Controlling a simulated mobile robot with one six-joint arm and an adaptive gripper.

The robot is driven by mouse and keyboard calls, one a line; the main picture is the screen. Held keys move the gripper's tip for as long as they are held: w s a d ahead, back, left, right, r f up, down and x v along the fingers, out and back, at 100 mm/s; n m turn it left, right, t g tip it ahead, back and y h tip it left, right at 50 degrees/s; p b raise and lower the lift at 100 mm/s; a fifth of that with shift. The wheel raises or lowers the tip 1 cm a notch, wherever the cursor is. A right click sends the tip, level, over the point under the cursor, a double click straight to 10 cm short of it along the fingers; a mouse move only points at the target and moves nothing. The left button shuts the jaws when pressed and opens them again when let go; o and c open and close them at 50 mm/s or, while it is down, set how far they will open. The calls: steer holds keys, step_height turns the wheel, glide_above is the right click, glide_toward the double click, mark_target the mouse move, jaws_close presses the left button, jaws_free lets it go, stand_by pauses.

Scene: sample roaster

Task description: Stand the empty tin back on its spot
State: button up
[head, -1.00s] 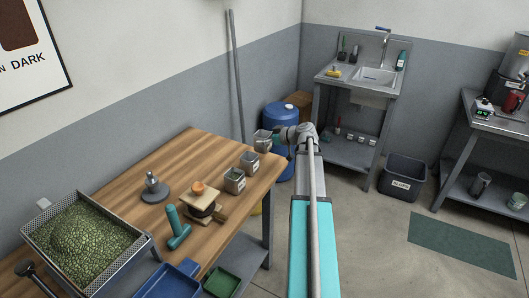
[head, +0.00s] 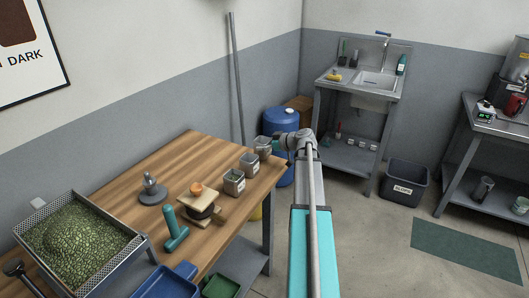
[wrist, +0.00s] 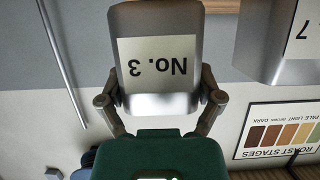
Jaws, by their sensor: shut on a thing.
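The grey metal tin (head: 262,147) is at the far corner of the wooden table, beside the other tins. In the wrist view the tin (wrist: 155,103) shows a white "No. 3" label, upside down in the picture. My gripper (head: 273,144) is shut on it, with one finger on each side in the wrist view (wrist: 158,88). The tin looks upright. Whether its base touches the table I cannot tell, and its inside is not clear to see.
Two more tins, a middle one (head: 249,163) and a nearer one (head: 234,182), stand in a row on the table (head: 160,160). A tin labelled 7 (wrist: 285,50) is close beside in the wrist view.

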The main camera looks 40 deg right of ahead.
steer(key=shift+f+b, duration=0.6)
steer(key=shift+f, duration=0.35)
steer(key=shift+f, duration=0.1)
steer(key=o, duration=1)
steer(key=shift+s+r, duration=0.1)
steer(key=shift+r, duration=0.15)
steer(key=p+v, duration=0.4)
steer(key=v, duration=0.8)
steer(key=shift+p, duration=0.3)
